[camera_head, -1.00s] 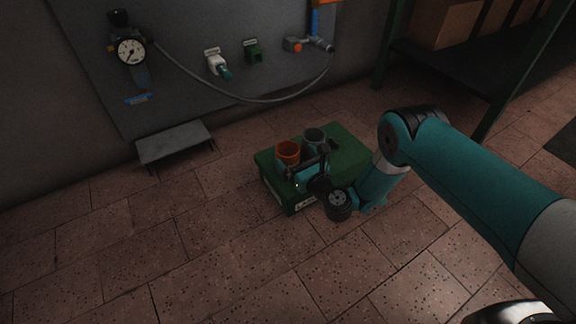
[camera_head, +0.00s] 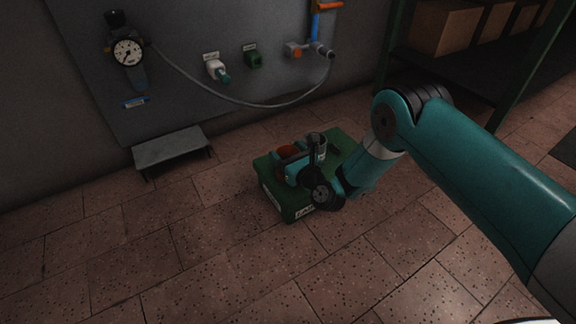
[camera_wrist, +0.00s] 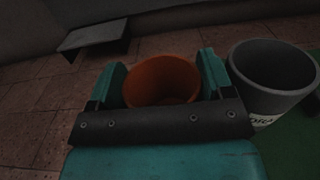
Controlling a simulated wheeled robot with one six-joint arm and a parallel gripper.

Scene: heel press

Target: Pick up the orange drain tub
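The orange tub (camera_head: 287,152) stands on a green crate (camera_head: 293,213) on the floor, mostly hidden behind my gripper in the head view. In the wrist view the orange tub (camera_wrist: 162,80) sits between the two teal fingers of my gripper (camera_wrist: 161,78). The fingers are spread, one on each side of the tub. A narrow gap seems to show at the left; I cannot tell whether the right finger touches it. A grey tub (camera_wrist: 272,75) with a white label stands just right of the right finger.
A low metal step (camera_head: 170,148) stands by the wall at the left. A panel on the wall carries a gauge (camera_head: 128,52), a hose (camera_head: 265,104) and fittings. A shelf (camera_head: 455,75) with boxes stands at the right. The floor in front is clear.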

